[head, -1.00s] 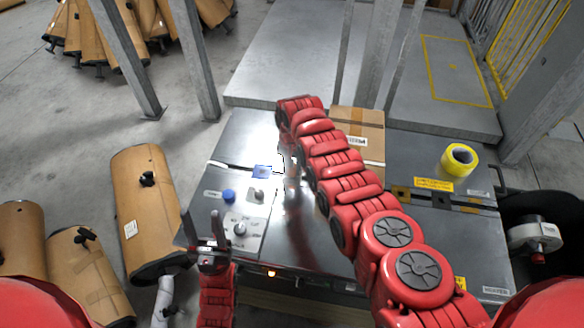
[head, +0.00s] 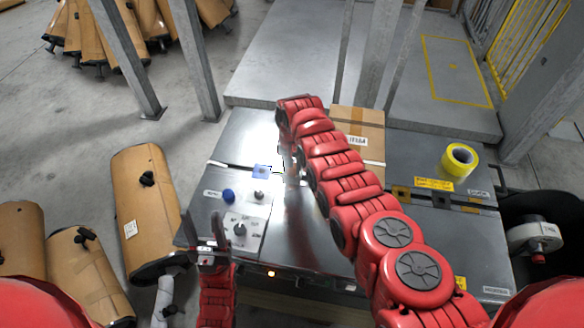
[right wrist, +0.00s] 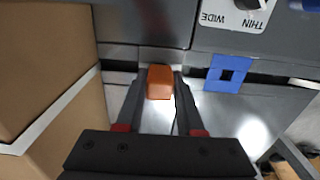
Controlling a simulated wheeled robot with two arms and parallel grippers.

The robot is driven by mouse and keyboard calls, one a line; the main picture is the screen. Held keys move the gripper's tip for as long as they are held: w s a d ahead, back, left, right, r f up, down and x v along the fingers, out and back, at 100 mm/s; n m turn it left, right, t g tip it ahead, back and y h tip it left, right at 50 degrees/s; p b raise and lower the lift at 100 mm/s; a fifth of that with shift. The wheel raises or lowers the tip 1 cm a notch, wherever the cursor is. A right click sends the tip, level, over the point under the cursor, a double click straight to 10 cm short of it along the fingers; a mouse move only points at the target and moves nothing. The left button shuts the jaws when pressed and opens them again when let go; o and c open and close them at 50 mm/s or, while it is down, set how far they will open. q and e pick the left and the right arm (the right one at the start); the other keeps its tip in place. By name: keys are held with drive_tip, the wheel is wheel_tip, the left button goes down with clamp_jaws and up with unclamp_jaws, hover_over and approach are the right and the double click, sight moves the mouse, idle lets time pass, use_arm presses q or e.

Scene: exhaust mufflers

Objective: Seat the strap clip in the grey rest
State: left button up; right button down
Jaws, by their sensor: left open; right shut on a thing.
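In the right wrist view my right gripper (right wrist: 160,90) is shut on a small orange block-like piece, which I take for the strap clip (right wrist: 160,76). It is held at the fingertips, over the seam between the machine panels. The blue square also shows in the head view (head: 262,170). My left gripper (head: 203,230) is open and empty at the bench's left front.
The grey metal bench (head: 315,235) carries a dial panel (head: 250,240), a blue knob (head: 228,195), a cardboard box (head: 362,130) and a yellow tape roll (head: 458,160). Brown mufflers (head: 145,205) stand on the floor at left. The bench's middle top is clear.

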drive_tip(key=shift+f+b, duration=0.45)
drive_tip(key=shift+c, duration=2.2)
unclamp_jaws()
drive_tip(key=shift+r, duration=0.1)
drive_tip(key=shift+w+r, duration=0.1)
drive_tip(key=shift+r, duration=0.5)
wheel_tip(320, 180, up, 10)
drive_tip(key=shift+r+b, duration=0.15)
drive_tip(key=shift+b, duration=0.3)
wheel_tip(320, 180, up, 6)
drive_tip(key=p, duration=0.3)
drive_tip(key=shift+p, duration=0.35)
